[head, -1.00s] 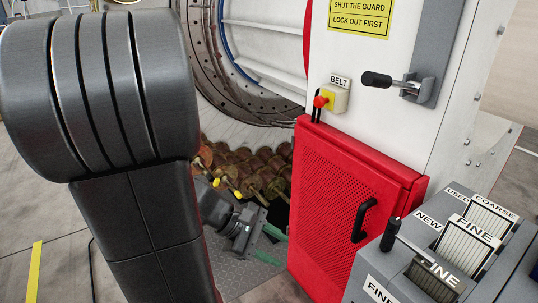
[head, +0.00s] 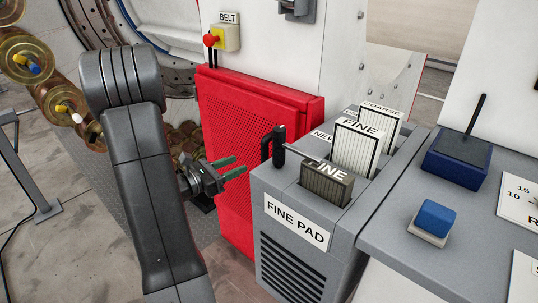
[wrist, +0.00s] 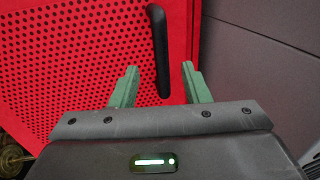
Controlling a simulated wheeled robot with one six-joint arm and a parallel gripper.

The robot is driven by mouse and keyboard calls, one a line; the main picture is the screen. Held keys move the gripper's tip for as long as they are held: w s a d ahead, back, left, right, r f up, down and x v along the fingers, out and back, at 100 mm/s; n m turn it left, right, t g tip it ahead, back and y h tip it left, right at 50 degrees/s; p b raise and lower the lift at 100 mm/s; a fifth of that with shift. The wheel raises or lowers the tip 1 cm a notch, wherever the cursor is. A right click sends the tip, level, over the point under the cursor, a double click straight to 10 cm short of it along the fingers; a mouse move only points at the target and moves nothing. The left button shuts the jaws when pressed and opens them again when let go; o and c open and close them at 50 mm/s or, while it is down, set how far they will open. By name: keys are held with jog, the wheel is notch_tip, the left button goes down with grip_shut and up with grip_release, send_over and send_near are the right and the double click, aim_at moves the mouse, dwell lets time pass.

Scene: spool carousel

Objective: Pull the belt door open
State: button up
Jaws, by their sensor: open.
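The belt door is a red perforated panel (head: 232,130) low on the white housing, and it looks shut. A black upright bar handle (head: 266,150) is near its right edge. My gripper (head: 237,167) is open in front of the door, left of the handle in the head view. In the wrist view, the door (wrist: 80,50) fills the left and middle. The handle (wrist: 158,45) slants down, its lower end showing between my two green fingertips (wrist: 160,72). The fingers look empty, and I see no contact with the handle.
A grey pad box (head: 290,195) with a black lever (head: 279,145) stands close right of the handle. A grey counter (head: 390,225) holds a blue block (head: 436,217). Brass spools (head: 60,105) are at left.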

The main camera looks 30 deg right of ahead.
aim_at(262, 154)
jog(key=d, duration=0.3)
jog(key=w+d, duration=0.1)
jog(key=d, duration=0.3)
jog(key=w+d, duration=0.1)
jog(key=d, duration=0.3)
jog(key=shift+w+d, duration=0.1)
grip_shut()
